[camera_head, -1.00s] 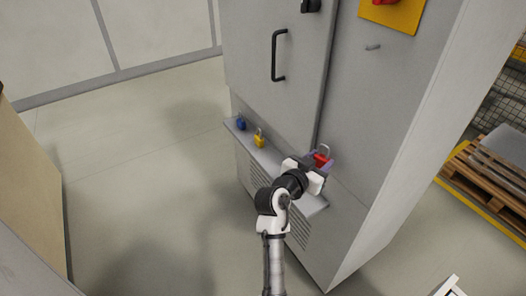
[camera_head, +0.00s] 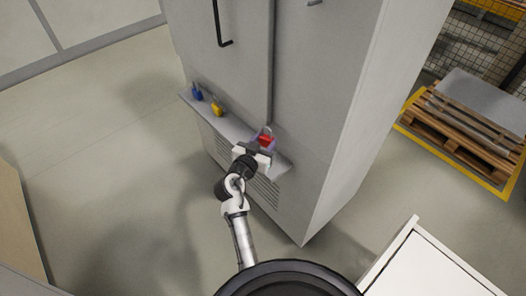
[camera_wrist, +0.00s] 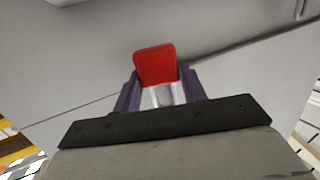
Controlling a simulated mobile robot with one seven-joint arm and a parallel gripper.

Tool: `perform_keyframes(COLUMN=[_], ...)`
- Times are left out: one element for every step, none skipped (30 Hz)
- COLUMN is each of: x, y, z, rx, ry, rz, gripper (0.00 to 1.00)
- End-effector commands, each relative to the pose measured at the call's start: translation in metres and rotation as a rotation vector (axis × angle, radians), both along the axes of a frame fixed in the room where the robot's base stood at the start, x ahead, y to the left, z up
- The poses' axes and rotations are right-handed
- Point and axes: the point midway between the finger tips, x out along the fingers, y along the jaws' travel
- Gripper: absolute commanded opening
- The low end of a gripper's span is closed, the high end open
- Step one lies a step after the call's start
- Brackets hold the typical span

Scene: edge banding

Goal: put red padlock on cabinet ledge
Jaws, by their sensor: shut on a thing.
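The red padlock (camera_head: 265,139) is between the fingers of my gripper (camera_head: 259,146), close to the front of the grey cabinet. In the wrist view the red padlock (camera_wrist: 156,64) shows between the two purple-grey fingers of my gripper (camera_wrist: 160,92), which is shut on it. The cabinet ledge (camera_head: 232,128) runs along the cabinet front. The padlock is over the right part of the ledge; I cannot tell whether it touches the ledge. A blue padlock (camera_head: 197,92) and a yellow padlock (camera_head: 217,107) stand on the ledge to the left.
The cabinet (camera_head: 325,110) rises behind the ledge, with a black handle (camera_head: 220,28) above. A wooden pallet (camera_head: 465,130) lies at the right. A white box-like unit (camera_head: 425,265) stands at the lower right. The floor at the left is open.

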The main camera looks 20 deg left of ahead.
Motion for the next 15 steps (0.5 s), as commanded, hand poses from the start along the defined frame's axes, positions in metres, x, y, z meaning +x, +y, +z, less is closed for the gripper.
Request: perform_keyframes(x=[0.000, 0.000, 0.000, 0.000, 0.000, 0.000, 0.000, 0.000, -0.001, 0.000, 0.000, 0.000, 0.000, 0.000, 0.000], y=[0.000, 0.000, 0.000, 0.000, 0.000, 0.000, 0.000, 0.000, 0.000, 0.000, 0.000, 0.000, 0.000, 0.000, 0.000], z=[-0.007, -0.010, -0.014, -0.016, -0.017, -0.021, -0.024, -0.029, -0.035, -0.041, -0.045, -0.051, -0.054, -0.057, -0.059], rx=[-0.003, -0.002, -0.001, 0.000, 0.000, -0.001, -0.001, -0.002, -0.004, -0.004, -0.003, -0.003, -0.002, -0.002, -0.001], ry=[0.002, 0.000, 0.000, -0.001, -0.001, -0.001, 0.000, 0.002, 0.003, 0.003, 0.002, 0.002, 0.001, 0.000, -0.001], rz=[0.000, 0.000, 0.000, 0.000, 0.000, 0.000, 0.000, 0.000, 0.001, 0.001, 0.000, 0.000, -0.001, -0.001, -0.001], gripper=[0.18, 0.18, 0.18, 0.18, 0.18, 0.18, 0.18, 0.18, 0.18, 0.18, 0.18, 0.18, 0.18, 0.18, 0.18])
